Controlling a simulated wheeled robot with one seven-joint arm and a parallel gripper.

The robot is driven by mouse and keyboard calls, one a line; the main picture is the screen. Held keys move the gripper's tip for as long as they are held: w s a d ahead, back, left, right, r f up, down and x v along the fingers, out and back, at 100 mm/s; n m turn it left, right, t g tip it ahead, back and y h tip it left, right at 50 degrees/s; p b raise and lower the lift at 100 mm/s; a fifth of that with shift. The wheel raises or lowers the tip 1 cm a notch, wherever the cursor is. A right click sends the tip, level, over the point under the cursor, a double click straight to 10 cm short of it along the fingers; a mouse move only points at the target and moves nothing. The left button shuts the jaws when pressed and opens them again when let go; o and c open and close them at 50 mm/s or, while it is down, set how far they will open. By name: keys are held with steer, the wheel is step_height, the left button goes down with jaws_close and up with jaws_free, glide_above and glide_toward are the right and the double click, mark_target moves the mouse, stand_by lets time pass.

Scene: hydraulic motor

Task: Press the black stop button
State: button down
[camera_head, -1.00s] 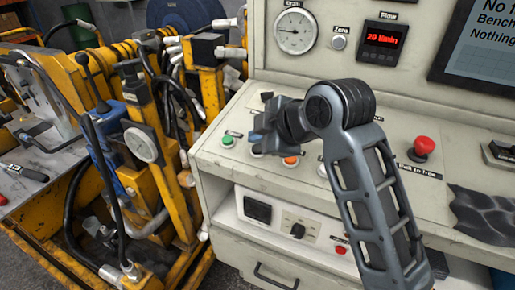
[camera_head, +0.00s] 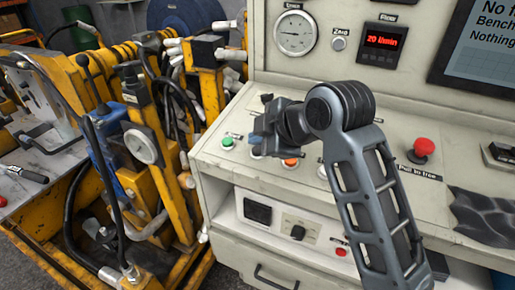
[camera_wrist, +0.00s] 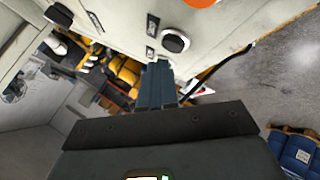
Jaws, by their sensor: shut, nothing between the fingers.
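The black stop button (camera_wrist: 175,41), a dark round cap in a pale ring, shows in the wrist view just beyond and slightly right of my fingertips. My gripper (camera_wrist: 159,66) is shut and empty, its blue-grey fingers together. In the head view my gripper (camera_head: 258,147) hangs over the sloped panel between the green button (camera_head: 227,141) and the orange button (camera_head: 290,162). There it hides the black button. The fingertips are close to the panel; I cannot tell whether they touch it.
A red mushroom button (camera_head: 423,147) stands on the panel to the right of my arm. A small black toggle (camera_head: 267,98) is behind my gripper. The flow display (camera_head: 382,41) and a dial gauge (camera_head: 295,33) are on the upright panel. Yellow hydraulic machinery (camera_head: 165,165) crowds the left.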

steer(key=shift+f, duration=0.1)
stand_by(0.7)
steer(key=shift+f, duration=0.35)
steer(key=shift+w+f+b, duration=0.1)
steer(key=shift+f+b, duration=0.25)
steer(key=shift+f, duration=0.05)
stand_by(0.6)
stand_by(0.4)
steer(key=shift+r+p, duration=0.7)
steer(key=shift+r, duration=0.1)
steer(key=shift+r, duration=0.1)
steer(key=r+p, duration=0.2)
steer(key=r, duration=0.1)
steer(key=s+r+p, duration=0.1)
steer(key=p, duration=0.1)
steer(key=shift+a+r, duration=0.1)
steer(key=shift+r, duration=0.3)
stand_by(0.3)
